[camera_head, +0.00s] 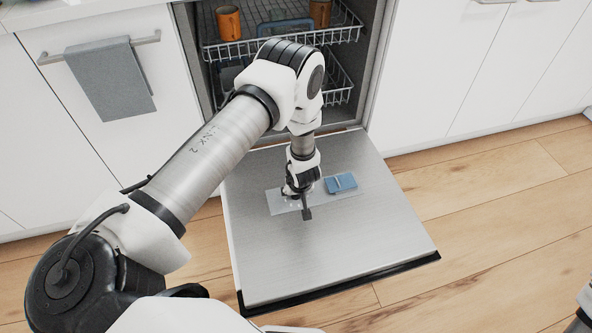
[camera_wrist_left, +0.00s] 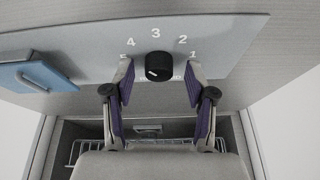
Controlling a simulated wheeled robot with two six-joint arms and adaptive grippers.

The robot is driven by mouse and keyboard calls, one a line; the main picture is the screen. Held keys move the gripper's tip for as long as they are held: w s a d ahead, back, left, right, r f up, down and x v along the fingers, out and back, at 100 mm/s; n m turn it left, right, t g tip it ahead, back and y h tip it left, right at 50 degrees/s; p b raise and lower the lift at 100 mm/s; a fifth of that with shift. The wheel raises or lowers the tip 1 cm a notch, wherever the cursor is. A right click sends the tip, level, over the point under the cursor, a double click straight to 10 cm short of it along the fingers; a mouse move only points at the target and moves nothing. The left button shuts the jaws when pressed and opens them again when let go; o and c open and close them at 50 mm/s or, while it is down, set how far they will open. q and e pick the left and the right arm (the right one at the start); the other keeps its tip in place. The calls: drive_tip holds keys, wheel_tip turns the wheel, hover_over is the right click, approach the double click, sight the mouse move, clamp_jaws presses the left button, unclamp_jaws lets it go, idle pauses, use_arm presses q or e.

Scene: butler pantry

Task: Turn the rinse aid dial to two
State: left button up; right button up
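The rinse aid dial (camera_wrist_left: 158,66) is a round black knob with a small pale mark on its lower left. The numbers 1 to 5 arc around it on a grey panel (camera_wrist_left: 222,42), with 3 above and 2 at its upper right. My left gripper (camera_wrist_left: 159,80) is open, with one finger on each side of the dial and gaps visible between. In the head view my left gripper (camera_head: 300,192) points down at the panel (camera_head: 276,205) on the lowered dishwasher door (camera_head: 330,250) and hides the dial.
A blue lid (camera_head: 341,183) lies beside the dial on the panel; it also shows in the left wrist view (camera_wrist_left: 38,76). Behind, the open dishwasher holds a wire rack (camera_head: 280,38) with orange cups (camera_head: 229,22). A grey towel (camera_head: 108,80) hangs at left.

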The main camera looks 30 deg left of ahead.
use_arm(q)
drive_tip(key=v, duration=1.2)
